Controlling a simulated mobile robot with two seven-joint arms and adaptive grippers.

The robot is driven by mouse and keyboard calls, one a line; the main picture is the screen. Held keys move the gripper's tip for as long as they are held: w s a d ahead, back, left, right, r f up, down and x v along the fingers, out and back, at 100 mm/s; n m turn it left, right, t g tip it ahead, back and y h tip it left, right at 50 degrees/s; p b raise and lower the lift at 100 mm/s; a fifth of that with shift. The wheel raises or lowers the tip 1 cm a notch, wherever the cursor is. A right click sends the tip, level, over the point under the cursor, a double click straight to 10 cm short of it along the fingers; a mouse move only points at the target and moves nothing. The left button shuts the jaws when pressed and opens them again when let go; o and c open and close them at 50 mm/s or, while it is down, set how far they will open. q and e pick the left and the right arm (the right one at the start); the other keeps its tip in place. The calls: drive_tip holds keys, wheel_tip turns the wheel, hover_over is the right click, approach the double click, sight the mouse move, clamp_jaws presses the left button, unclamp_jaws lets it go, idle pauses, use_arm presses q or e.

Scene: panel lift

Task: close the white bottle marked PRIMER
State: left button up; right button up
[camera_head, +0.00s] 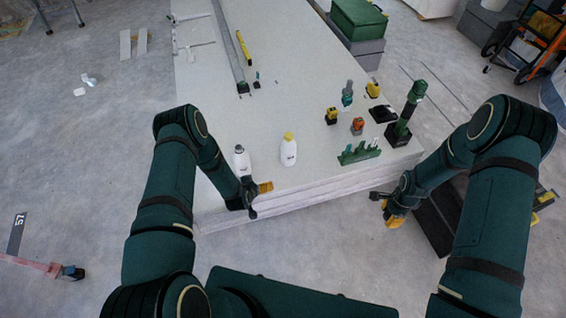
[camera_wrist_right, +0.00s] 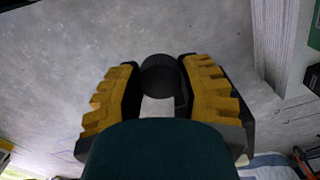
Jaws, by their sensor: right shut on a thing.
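Two white bottles stand upright near the front edge of the panel stack. The left bottle (camera_head: 241,161) has a grey-dark top; the right bottle (camera_head: 288,152) has a yellow cap (camera_head: 288,135). Their labels are too small to read, so I cannot tell which says PRIMER. My right gripper (camera_head: 385,203) is off the stack's right front corner, apart from both bottles. In the right wrist view, it is shut on a round black cap-like piece (camera_wrist_right: 160,78). My left gripper (camera_head: 260,198) is in front of the left bottle, by the stack's edge; its finger gap is unclear.
The white panel stack (camera_head: 215,125) carries a green rack (camera_head: 359,153), an upright dark green tool (camera_head: 405,112) and several small tools at its right. A long metal rail (camera_head: 228,45) lies toward the back. The stack's middle is clear.

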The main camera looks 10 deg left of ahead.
use_arm(q)
drive_tip(key=a+f+t+y, duration=0.1)
drive_tip(key=a+f, duration=0.1)
drive_tip(key=f, duration=0.1)
drive_tip(key=a+f+t+y, duration=0.1)
drive_tip(key=a+f+t, duration=0.1)
drive_tip(key=a+f, duration=0.1)
drive_tip(key=w+a+f+t+y+b, duration=0.1)
drive_tip(key=a+f, duration=0.2)
drive_tip(key=f, duration=0.2)
drive_tip(key=shift+a+m+t, duration=0.25)
drive_tip(key=shift+m+t, duration=0.05)
drive_tip(key=shift+w, duration=0.1)
use_arm(e)
drive_tip(key=s+d+f+m, duration=0.2)
drive_tip(key=f+m, duration=0.3)
drive_tip(key=f, duration=0.4)
drive_tip(key=s+d+f+m, duration=0.1)
drive_tip(key=s+f+m, duration=0.2)
drive_tip(key=f, duration=0.7)
drive_tip(key=m, duration=0.2)
drive_tip(key=shift+d+f+m, duration=0.25)
drive_tip(key=shift+d+m, duration=0.15)
drive_tip(key=shift+w, duration=0.1)
